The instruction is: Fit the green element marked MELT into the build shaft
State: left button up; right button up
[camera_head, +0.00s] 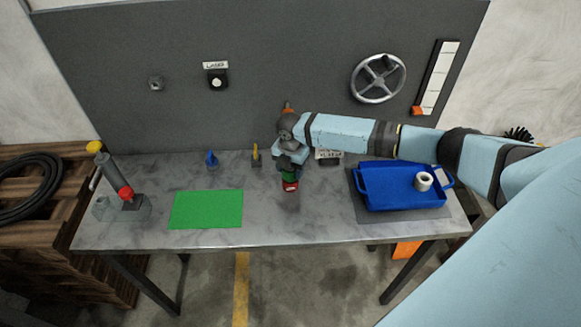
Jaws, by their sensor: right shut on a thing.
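My right gripper (290,168) reaches in from the right, points down over the middle of the table, and is shut on a green piece (289,176), mostly hidden by the fingers. A red piece with a pale mark (291,186) shows directly below the green one; I cannot tell whether they touch or whether the red part belongs to a shaft. No MELT lettering is readable. The build shaft cannot be made out for sure. My left gripper is not in view.
A blue tray (375,204) with a white roll (424,181) stands at the right. A green mat (206,210) lies at the left. A small blue piece (211,160) and a yellow piece (255,155) stand behind. A device with a red part (126,194) stands far left.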

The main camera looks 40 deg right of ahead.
jog(key=shift+f, duration=0.5)
jog(key=o, duration=1.3)
jog(key=shift+o, duration=0.2)
notch_tip(320, 180, up, 14)
jog(key=b, duration=0.2)
